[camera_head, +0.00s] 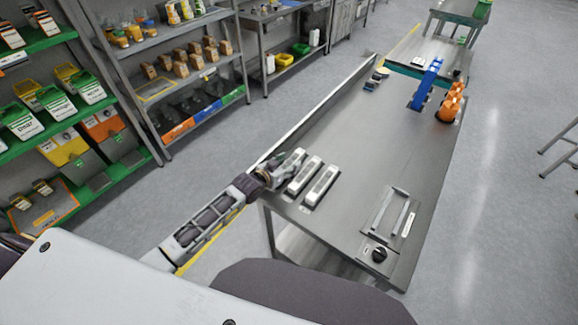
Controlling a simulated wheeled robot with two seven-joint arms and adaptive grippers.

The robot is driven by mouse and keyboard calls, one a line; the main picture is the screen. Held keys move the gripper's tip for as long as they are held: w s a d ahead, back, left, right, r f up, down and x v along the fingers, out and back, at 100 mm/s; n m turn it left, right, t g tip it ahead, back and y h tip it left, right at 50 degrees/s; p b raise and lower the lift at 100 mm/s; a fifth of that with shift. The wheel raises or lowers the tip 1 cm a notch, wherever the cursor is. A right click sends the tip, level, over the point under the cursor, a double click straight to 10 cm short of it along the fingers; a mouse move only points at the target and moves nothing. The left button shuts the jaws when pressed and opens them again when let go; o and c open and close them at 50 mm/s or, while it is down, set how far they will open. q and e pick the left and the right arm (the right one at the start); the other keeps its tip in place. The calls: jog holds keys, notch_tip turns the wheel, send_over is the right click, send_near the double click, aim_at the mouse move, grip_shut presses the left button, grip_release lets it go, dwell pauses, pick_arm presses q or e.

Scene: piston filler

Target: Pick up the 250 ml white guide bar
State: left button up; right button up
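I cannot read any size marking, so I cannot tell which is the 250 ml guide bar. My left gripper (290,166) is over the table's left edge, just left of the left bar. Its fingers are small and overlap pale shapes, so I cannot tell whether it is open, touching or holding anything. My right gripper is not in view.
A flat plate with two pale rods (391,213) and a black knob (379,254) are at the table's near right. A blue part (425,86) and orange parts (450,103) stand farther back. The middle is clear. Stocked shelves (190,70) stand left across the aisle.

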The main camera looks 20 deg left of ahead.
aim_at(287, 165)
pick_arm(q)
grip_shut()
notch_tip(287, 165, up, 10)
dwell(1.0)
